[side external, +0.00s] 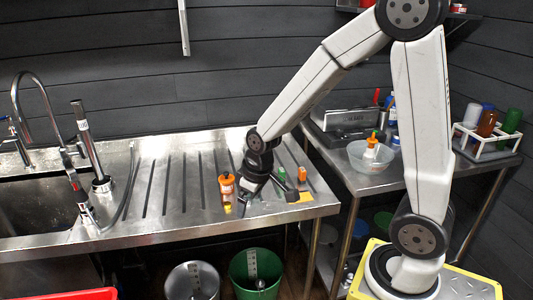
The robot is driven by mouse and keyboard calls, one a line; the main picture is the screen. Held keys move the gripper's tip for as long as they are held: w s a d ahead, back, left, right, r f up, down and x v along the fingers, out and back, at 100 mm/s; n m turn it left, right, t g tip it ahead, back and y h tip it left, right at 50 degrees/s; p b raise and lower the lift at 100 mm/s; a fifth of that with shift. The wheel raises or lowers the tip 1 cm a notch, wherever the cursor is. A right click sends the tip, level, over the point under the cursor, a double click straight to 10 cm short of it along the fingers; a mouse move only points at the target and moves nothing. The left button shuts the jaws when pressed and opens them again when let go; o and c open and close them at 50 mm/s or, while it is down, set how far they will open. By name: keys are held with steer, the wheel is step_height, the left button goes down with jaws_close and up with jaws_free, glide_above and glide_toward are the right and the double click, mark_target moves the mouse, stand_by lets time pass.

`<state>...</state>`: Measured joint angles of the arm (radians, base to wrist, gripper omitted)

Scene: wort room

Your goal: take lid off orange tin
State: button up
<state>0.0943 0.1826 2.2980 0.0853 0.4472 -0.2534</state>
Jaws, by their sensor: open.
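My gripper (264,198) is low over the right part of the steel draining board, its dark fingers spread apart with nothing visible between them. A smaller orange item (301,174) stands to the right of the gripper. I cannot tell for sure which of these is the orange tin, and no separate lid can be made out.
A green item (282,174) stands behind the gripper. The sink (40,205) is at left. The grooved board (165,185) between is clear.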

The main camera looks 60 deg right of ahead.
steer(key=w+d+f+n+y, duration=0.1)
steer(key=w+d+f+n, duration=0.15)
steer(key=w+d, duration=0.95)
steer(key=n+t+y, duration=0.1)
steer(key=n, duration=0.2)
glide_toward(226, 176)
steer(key=d+f, duration=0.1)
steer(key=f, duration=0.1)
steer(key=shift+w+a+f, duration=0.2)
steer(key=shift+w+f, duration=0.6)
steer(key=shift+f, duration=0.2)
steer(key=shift+x, duration=2.6)
steer(key=shift+s+a, duration=0.1)
steer(key=c, duration=1)
steer(key=shift+o, duration=0.2)
steer(key=shift+r, duration=0.2)
